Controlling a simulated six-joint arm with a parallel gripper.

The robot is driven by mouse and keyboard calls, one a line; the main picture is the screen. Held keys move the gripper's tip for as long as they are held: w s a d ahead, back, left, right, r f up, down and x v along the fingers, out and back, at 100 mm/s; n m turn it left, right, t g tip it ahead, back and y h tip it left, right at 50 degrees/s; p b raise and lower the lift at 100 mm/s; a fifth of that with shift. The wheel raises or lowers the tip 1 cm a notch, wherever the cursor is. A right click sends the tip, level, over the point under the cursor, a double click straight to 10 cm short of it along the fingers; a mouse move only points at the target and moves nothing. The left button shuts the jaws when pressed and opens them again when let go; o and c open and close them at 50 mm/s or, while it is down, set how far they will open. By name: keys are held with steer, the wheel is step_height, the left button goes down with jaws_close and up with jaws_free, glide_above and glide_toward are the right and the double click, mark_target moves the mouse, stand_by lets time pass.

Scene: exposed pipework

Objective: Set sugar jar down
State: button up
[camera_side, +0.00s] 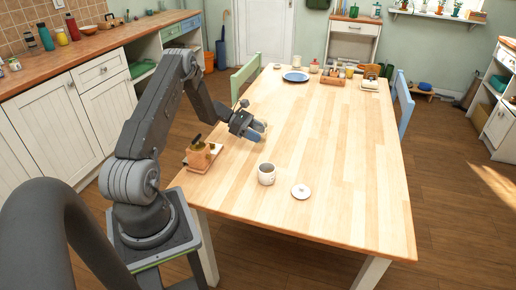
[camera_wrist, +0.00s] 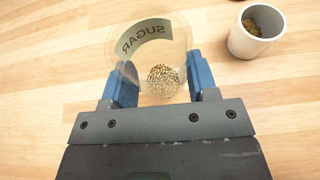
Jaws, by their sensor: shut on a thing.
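The sugar jar (camera_wrist: 150,58) is clear glass with a green SUGAR label and pale brown grains inside, seen in the wrist view. My gripper (camera_wrist: 158,85) has its two blue fingers on either side of the jar and is shut on it. In the side view my gripper (camera_side: 255,131) is over the left part of the wooden table (camera_side: 330,130), and the jar (camera_side: 259,126) is partly hidden by the fingers. I cannot tell whether the jar's base touches the table.
A white mug (camera_side: 267,174) with brown contents stands close by; it also shows in the wrist view (camera_wrist: 254,30). A white round lid (camera_side: 301,191) lies near it. The table's middle and right are clear.

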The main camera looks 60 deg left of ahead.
steer(key=shift+f, duration=2.75)
steer(key=shift+f, duration=0.1)
steer(key=o, duration=1)
